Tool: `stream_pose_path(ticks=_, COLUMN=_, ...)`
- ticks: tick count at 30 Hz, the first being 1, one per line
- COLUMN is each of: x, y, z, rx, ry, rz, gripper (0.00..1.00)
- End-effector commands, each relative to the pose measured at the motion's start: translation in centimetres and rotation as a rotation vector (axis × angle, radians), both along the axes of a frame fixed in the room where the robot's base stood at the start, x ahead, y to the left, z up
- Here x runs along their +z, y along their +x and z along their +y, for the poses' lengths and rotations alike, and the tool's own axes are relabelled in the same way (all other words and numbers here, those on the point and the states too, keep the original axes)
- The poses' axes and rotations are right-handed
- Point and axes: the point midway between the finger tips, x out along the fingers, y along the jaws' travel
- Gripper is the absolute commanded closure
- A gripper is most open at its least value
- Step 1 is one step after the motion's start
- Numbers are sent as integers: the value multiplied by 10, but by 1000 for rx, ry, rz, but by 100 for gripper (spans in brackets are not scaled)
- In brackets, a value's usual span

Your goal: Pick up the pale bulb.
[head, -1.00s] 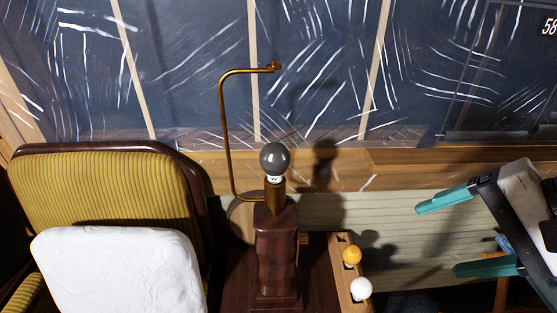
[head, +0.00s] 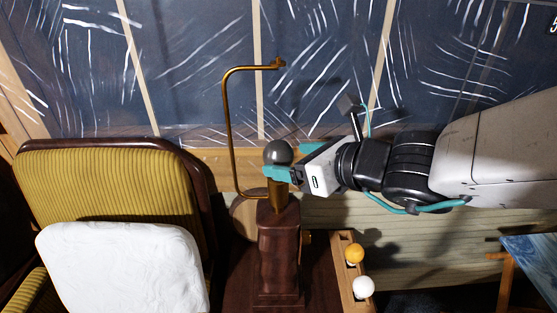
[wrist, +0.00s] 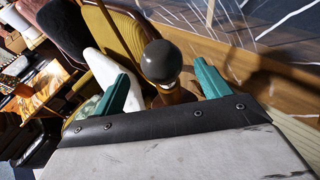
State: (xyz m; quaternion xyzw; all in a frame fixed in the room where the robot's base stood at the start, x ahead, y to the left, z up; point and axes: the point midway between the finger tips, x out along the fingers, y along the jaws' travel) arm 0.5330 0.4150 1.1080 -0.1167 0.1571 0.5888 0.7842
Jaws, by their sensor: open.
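The pale bulb (head: 363,288) is a white round bulb in a narrow wooden tray (head: 346,304) at the lower middle of the head view. A yellow-orange bulb (head: 354,253) sits just behind it in the tray. My gripper (head: 291,161) is open, up and to the left of the pale bulb, at the top of the lamp. A dark grey bulb (head: 277,152) stands upright in the lamp's brass socket. In the wrist view the dark bulb (wrist: 161,62) shows between my open teal fingers (wrist: 163,84). The pale bulb is not visible in the wrist view.
The dark wooden lamp body (head: 278,250) stands on a brown table, with a bent brass rod (head: 228,130) rising beside it. A yellow corduroy chair (head: 110,190) with a white cushion (head: 120,265) is at left. A paneled window wall is behind.

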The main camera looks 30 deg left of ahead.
Motion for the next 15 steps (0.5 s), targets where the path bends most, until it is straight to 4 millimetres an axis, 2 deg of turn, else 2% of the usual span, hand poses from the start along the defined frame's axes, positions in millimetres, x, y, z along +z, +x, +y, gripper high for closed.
stream_pose_path(ticks=9, x=-15, y=14, z=37, rx=2, ry=0, rz=0, gripper=24)
stream_pose_path(ticks=15, x=-16, y=15, z=42, rx=1, ry=0, rz=-2, gripper=24)
